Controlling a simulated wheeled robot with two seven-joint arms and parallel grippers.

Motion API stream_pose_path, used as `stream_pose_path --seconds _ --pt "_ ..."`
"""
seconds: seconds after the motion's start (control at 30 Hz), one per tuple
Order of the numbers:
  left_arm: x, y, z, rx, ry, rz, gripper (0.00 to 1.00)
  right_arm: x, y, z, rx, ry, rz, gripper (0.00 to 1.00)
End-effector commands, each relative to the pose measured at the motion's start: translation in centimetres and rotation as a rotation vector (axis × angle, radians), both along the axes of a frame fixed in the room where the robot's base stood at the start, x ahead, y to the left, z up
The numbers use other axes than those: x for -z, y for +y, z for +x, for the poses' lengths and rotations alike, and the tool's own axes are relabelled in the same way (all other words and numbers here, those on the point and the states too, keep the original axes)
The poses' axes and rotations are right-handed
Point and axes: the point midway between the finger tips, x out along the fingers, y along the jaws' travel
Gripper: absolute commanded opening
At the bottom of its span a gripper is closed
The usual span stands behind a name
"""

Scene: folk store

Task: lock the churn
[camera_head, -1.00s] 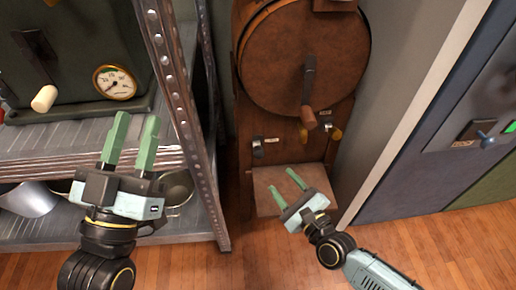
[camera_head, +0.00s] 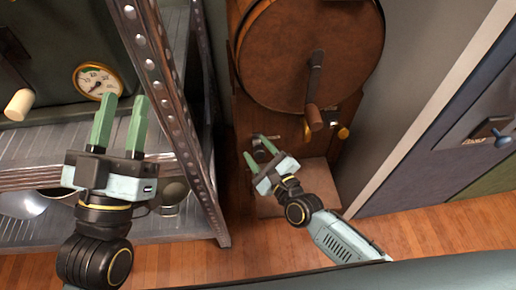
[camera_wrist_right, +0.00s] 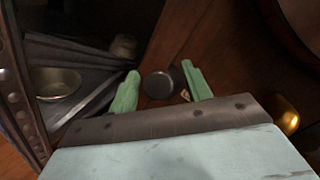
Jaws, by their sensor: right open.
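The churn is a round brown wooden drum (camera_head: 305,60) on a wooden stand, with a dark crank (camera_head: 315,80) ending in a wooden handle (camera_head: 314,117). A dark metal knob (camera_wrist_right: 158,84) sits low on the stand's front, left of the crank. A brass knob (camera_head: 343,132) sits right of the crank; it also shows in the wrist view (camera_wrist_right: 286,115). My right gripper (camera_head: 255,148) is open at the dark knob. In the wrist view the knob appears between its fingers; contact cannot be told. My left gripper (camera_head: 121,112) is open and empty before the shelf.
A metal shelf rack (camera_head: 165,95) with a perforated post stands left, holding a dark machine with a gauge (camera_head: 98,79) and metal bowls (camera_head: 22,203) below. A grey wall and a blue-grey cabinet (camera_head: 415,165) are at right. Wooden floor is clear in front.

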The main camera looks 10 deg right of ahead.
Motion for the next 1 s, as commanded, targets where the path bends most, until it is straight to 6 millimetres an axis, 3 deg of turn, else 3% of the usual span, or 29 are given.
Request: stream_pose_path --seconds 0.1,0.47,0.77,1.0 --pt "0.0 0.0 0.0 0.000 0.000 0.000 0.36 0.0 0.0 0.0 0.000 0.000 0.000 0.47" --pt "0.0 0.0 0.0 0.000 -0.002 -0.001 0.36 0.0 0.0 0.0 0.000 0.000 0.000 0.00" --pt "0.0 0.0 0.0 0.000 -0.009 -0.003 0.36 0.1 0.0 0.0 0.000 -0.005 0.000 0.00" --pt "-1.2 0.3 -1.1 -0.001 -0.168 -0.049 0.36 0.5 -0.1 -0.1 -0.001 -0.044 0.000 0.00"
